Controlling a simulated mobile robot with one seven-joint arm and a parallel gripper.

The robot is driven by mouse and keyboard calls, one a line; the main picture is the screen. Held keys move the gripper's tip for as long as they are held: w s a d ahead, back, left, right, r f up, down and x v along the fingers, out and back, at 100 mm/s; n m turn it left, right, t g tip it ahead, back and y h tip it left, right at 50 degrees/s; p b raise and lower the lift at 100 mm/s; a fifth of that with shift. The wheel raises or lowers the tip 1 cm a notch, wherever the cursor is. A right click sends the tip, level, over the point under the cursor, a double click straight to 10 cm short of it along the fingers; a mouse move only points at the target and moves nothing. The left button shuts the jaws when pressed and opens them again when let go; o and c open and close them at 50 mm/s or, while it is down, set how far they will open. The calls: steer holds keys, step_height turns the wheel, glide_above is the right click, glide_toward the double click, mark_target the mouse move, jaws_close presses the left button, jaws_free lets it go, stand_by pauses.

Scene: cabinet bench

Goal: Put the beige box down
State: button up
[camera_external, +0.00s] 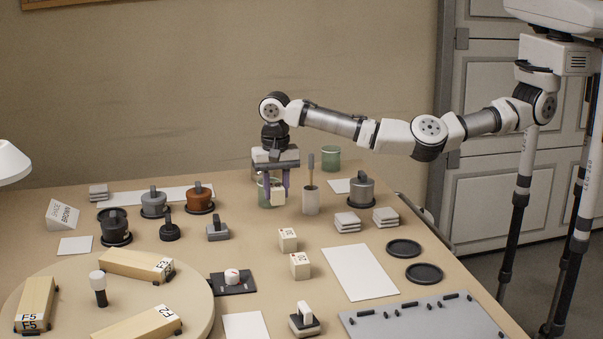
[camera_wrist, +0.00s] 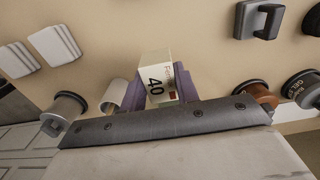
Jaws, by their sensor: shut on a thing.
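A beige box (camera_external: 278,196) is held in my gripper (camera_external: 276,186), between its purple fingers. In the wrist view the box (camera_wrist: 158,72) shows a face with "40" and a small red mark, and my gripper (camera_wrist: 160,82) is shut on its two sides. In the external view the box hangs at the back of the bench, in front of a green glass (camera_external: 264,190). Its height above the bench top is hard to tell. Two similar beige boxes, one farther back (camera_external: 287,240) and one nearer (camera_external: 300,266), stand on the bench in front.
A white cup (camera_external: 311,200) with a stick stands just right of my gripper. Another green glass (camera_external: 331,159) is behind. Lidded pots, including a brown one (camera_external: 198,197), stand to the left. Grey coaster stacks (camera_external: 347,222) are at right. Bare bench (camera_external: 262,222) lies in front.

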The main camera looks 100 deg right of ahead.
mark_target(277, 226)
steer(key=shift+f+p, duration=0.45)
steer(key=shift+f, duration=2.9)
steer(key=shift+f, duration=0.15)
steer(key=o, duration=1)
